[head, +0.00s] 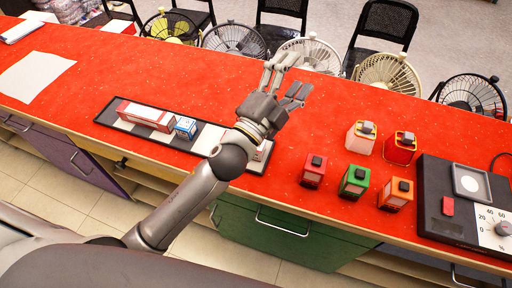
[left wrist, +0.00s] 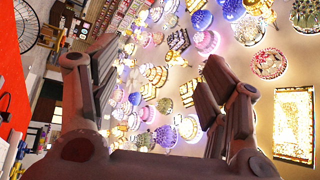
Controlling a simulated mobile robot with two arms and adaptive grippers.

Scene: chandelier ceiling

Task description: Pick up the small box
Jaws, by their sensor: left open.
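A small blue-and-white box (head: 185,127) stands on a dark tray with pale panels (head: 106,116), beside a longer red-and-white box (head: 146,115). Part of another pale reddish item (head: 262,150) shows on the tray's right end, partly hidden by my left arm. My left gripper (head: 290,78) is open and empty above the red counter, to the right of and beyond the small box. Its spread fingers also show in the left wrist view (left wrist: 150,78), with no box between them. My right gripper is not in view.
Red (head: 313,170), green (head: 354,181) and orange (head: 396,194) containers stand on the right, with two larger ones behind. A black scale (head: 448,231) is at far right. Fans and chairs line the far edge. White paper (head: 36,76) lies left. The left wrist view faces ceiling lamps.

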